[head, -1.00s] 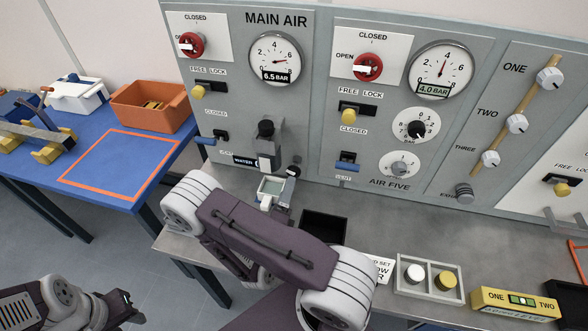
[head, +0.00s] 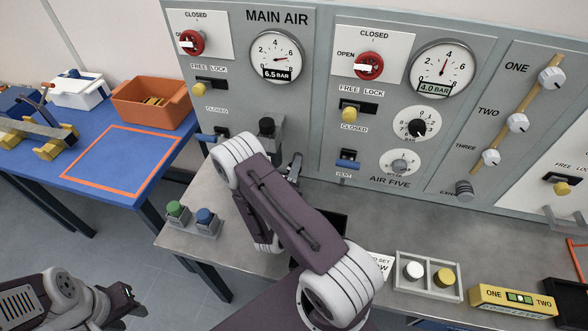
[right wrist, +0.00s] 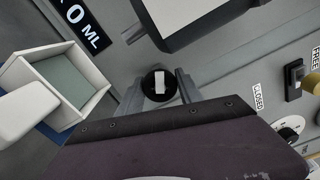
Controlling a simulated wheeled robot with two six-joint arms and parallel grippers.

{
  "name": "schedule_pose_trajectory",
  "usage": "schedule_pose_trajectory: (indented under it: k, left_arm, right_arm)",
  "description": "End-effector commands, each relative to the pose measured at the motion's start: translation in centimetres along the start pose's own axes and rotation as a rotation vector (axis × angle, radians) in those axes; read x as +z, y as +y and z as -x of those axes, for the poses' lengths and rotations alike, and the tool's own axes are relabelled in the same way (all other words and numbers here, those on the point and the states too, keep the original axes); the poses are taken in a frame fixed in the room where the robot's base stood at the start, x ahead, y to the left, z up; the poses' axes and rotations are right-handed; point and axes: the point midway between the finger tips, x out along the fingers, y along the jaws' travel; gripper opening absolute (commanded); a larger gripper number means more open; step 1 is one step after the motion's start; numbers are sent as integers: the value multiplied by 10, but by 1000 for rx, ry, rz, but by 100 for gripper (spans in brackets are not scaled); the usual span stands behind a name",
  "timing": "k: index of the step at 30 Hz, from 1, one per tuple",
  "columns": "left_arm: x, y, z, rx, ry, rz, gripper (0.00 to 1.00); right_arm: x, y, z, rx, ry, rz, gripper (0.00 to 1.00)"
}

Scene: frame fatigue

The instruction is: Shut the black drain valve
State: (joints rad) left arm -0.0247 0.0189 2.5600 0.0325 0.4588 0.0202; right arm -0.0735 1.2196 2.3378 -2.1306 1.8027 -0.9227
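The black drain valve (right wrist: 160,87) is a round black knob with a white bar, upright in the right wrist view. In the head view my right arm hides it. My right gripper (right wrist: 161,84) is open, with one finger on each side of the knob and a gap showing at both sides. How deep the fingers reach around it I cannot tell. My left gripper (head: 131,305) is low at the left in the head view, away from the panel; its finger opening is not clear.
A large grey block (right wrist: 190,20) overhangs the knob. Green (head: 176,210) and blue (head: 206,220) buttons stand on the bench's left end. The grey panel (head: 300,90) rises behind.

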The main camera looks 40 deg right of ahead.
Motion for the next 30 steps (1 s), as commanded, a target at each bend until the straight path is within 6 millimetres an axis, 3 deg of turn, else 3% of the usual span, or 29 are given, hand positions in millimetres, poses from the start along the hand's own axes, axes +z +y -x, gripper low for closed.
schedule_pose_trajectory:
  k: [11,30]
  left_arm:
    - [0,0,0,0,0,0,36]
    - [0,0,-5,0,0,0,36]
  right_arm:
    - [0,1,0,3,1,-78,2]
    - [-1,2,1,5,3,-641,2]
